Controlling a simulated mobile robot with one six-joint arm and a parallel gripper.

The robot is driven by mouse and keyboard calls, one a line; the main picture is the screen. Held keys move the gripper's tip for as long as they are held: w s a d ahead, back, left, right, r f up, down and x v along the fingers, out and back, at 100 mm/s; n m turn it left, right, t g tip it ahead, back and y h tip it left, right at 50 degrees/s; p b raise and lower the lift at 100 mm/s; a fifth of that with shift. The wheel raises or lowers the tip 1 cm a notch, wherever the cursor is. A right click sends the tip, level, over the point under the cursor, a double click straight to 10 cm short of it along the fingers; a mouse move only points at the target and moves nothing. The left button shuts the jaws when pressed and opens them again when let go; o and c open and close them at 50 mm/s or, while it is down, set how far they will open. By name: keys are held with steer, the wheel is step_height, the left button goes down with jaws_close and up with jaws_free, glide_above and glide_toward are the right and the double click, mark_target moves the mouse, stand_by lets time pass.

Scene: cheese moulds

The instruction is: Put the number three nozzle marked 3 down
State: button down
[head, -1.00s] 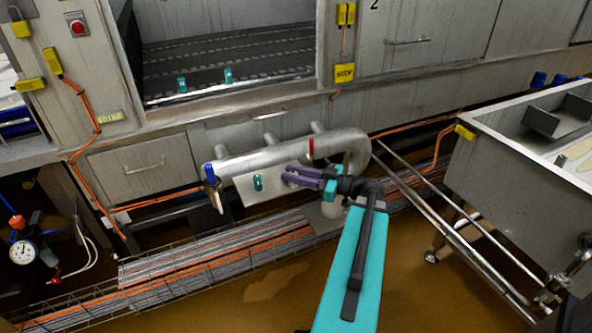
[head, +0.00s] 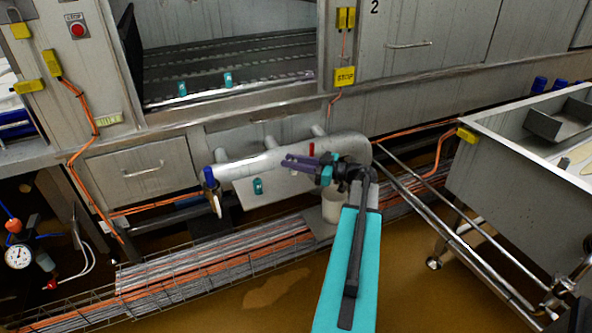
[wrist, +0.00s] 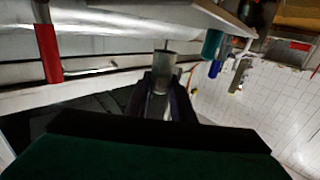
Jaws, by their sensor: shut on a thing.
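In the wrist view a grey metal cylinder, the nozzle (wrist: 165,60), stands between the dark fingers of my gripper (wrist: 168,82), which is shut on it. The mark 3 cannot be read. In the head view my gripper (head: 288,160), with purple fingers, is in front of the large grey pipe, pointing left; the nozzle cannot be made out there. A pale plate (head: 285,190) with a teal piece (head: 258,186) on it lies below and left of the gripper.
The large pipe (head: 245,170) has a blue-topped fitting (head: 209,177) at its left end. A white cup (head: 333,207) is below my wrist. Two teal pieces (head: 182,88) (head: 228,79) stand on the conveyor opening's ledge. A steel trolley (head: 500,180) is at the right.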

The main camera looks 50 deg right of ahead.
steer(key=shift+f+b, duration=0.7)
steer(key=shift+f, duration=1)
steer(key=shift+f, duration=0.2)
steer(key=c, duration=1.5)
jaws_free()
steer(key=shift+c, duration=0.2)
steer(key=shift+r, duration=0.2)
steer(key=p+v, duration=0.2)
steer(key=v, duration=1)
steer(key=shift+p, duration=0.4)
steer(key=shift+s, duration=0.15)
